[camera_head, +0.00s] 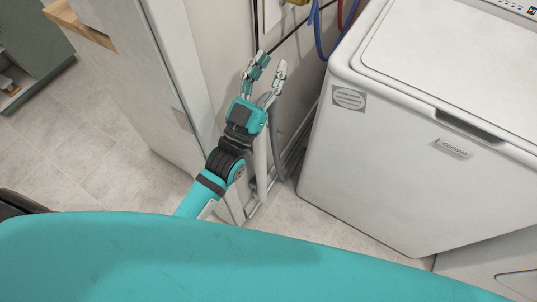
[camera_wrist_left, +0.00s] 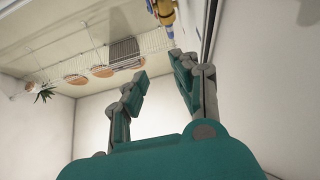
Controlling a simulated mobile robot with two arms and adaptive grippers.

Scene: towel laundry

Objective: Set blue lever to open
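My left gripper (camera_head: 272,62) reaches into the gap between a white cabinet and the washing machine, fingers pointing up toward the wall. It is open and empty; its two spread fingers also show in the left wrist view (camera_wrist_left: 158,70). A brass valve (camera_head: 297,2) is cut off by the top edge of the head view, above and right of the fingertips. The left wrist view shows a yellow fitting (camera_wrist_left: 165,12) beyond the fingertips, with small blue parts beside it. I cannot tell which blue part is the lever, or its position. My right gripper is not in view.
A white washing machine (camera_head: 400,110) stands to the right. Blue hose (camera_head: 318,40) and red hose run down the wall beside it. A tall white cabinet (camera_head: 130,75) stands close on the left. A grey hose (camera_head: 277,150) hangs below the gripper. The floor at left is clear.

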